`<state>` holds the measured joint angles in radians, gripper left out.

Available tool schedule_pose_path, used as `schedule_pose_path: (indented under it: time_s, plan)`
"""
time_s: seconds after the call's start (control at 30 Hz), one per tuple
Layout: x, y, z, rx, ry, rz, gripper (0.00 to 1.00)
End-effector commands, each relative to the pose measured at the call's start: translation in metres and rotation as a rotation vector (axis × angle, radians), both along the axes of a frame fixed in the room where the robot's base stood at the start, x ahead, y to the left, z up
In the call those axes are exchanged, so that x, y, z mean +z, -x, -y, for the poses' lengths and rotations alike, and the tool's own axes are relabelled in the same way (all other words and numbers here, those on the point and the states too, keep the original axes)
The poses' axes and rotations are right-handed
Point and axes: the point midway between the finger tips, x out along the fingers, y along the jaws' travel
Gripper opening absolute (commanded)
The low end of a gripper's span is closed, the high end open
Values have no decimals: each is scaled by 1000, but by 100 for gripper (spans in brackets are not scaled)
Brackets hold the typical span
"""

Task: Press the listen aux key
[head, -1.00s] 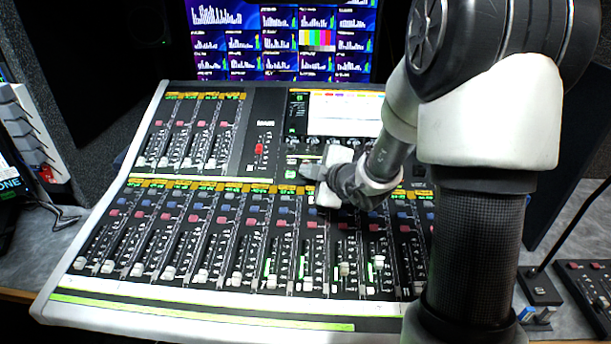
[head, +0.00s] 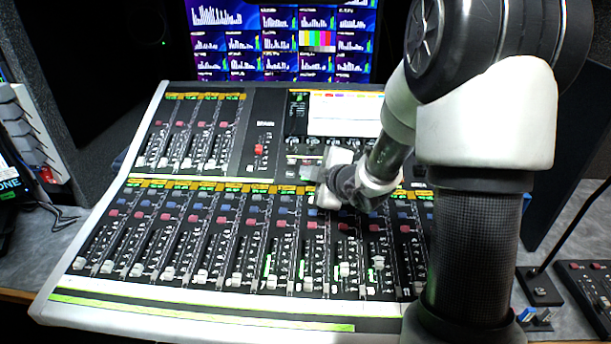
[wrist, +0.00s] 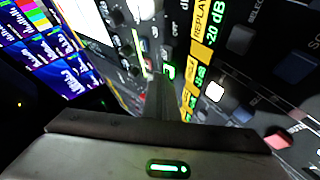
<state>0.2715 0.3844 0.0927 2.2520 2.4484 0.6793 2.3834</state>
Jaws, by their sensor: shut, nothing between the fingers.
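The mixing console (head: 190,311) fills the middle of the head view. My gripper (head: 313,173) is over its centre section, just below the small console screen (head: 343,115). In the wrist view my gripper (wrist: 152,78) is shut and empty, its fingers pointing down at the panel between the screen and a yellow label strip (wrist: 203,38). A small green-lit spot (wrist: 170,71) shows right beside the fingertips. No label reading listen aux is legible, so I cannot tell which key it is. The fingers hide the panel under them, and contact cannot be judged.
Channel strips with faders (head: 200,275) and coloured keys spread below and left of my gripper. A monitor wall (head: 280,45) stands behind the console. A microphone base (head: 540,288) and a small panel (head: 588,285) are at the right.

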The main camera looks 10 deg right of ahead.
Motion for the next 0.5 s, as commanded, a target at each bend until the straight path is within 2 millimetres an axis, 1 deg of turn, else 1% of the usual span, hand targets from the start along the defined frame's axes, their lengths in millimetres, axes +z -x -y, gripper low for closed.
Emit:
schedule_pose_path:
  time_s: [0.3, 0.5]
  plan:
    - [1, 0, 0, -1, 0, -1, 0]
    - [10, 3, 0, -1, 1, 0, 0]
